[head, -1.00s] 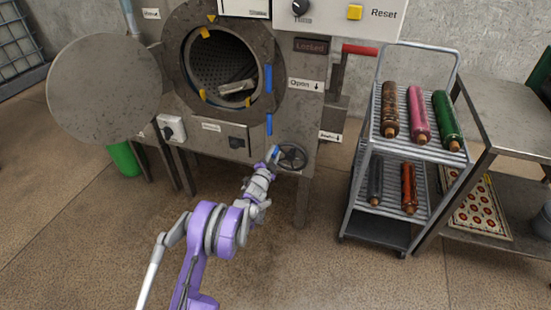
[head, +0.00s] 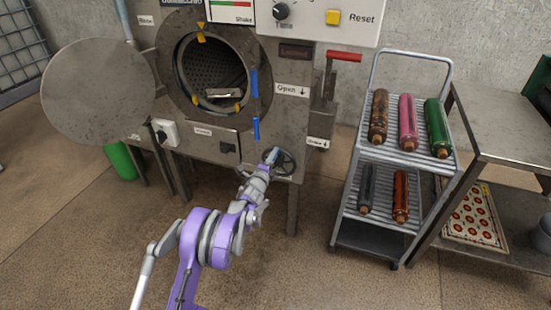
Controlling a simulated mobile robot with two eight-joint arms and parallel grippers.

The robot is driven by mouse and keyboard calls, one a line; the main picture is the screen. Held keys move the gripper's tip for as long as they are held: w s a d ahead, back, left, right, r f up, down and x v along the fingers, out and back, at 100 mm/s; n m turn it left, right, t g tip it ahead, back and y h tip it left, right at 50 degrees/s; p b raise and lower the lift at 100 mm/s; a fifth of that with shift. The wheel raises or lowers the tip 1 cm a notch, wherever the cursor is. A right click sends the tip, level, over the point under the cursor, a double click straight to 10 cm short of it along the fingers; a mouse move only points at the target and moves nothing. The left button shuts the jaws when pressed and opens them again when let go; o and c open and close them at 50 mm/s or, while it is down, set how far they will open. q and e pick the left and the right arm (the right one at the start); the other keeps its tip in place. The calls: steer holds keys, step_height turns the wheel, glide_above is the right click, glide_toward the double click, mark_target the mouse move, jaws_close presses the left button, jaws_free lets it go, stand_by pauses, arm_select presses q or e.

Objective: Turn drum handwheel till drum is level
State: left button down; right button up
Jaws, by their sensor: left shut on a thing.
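The drum handwheel (head: 286,165) is a dark wheel low on the right of the machine front. My left gripper (head: 272,157) is shut on the handwheel's rim at its upper left. The fingertips are small and partly hidden. The drum (head: 207,63) shows as a perforated hollow inside a round grey opening, with a light metal piece lying in it. Yellow marks sit around its rim. The top mark (head: 202,38) is nearly straight under a yellow pointer (head: 201,26) on the housing. My right gripper is out of view.
A round door (head: 98,92) stands open at left. A red lever (head: 344,57) and a dark sign (head: 296,51) are right of the drum. A wheeled rack (head: 363,150) with several rolls stands right of the machine. The floor in front is clear.

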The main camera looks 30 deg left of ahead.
arm_select(q)
steer(key=shift+d+m, duration=0.3)
steer(key=shift+m, duration=0.1)
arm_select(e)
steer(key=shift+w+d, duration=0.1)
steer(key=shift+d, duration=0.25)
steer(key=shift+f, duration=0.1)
arm_select(q)
steer(key=c, duration=0.7)
jaws_free()
steer(key=p+v, duration=0.1)
steer(key=v, duration=0.9)
steer(key=shift+s, duration=0.35)
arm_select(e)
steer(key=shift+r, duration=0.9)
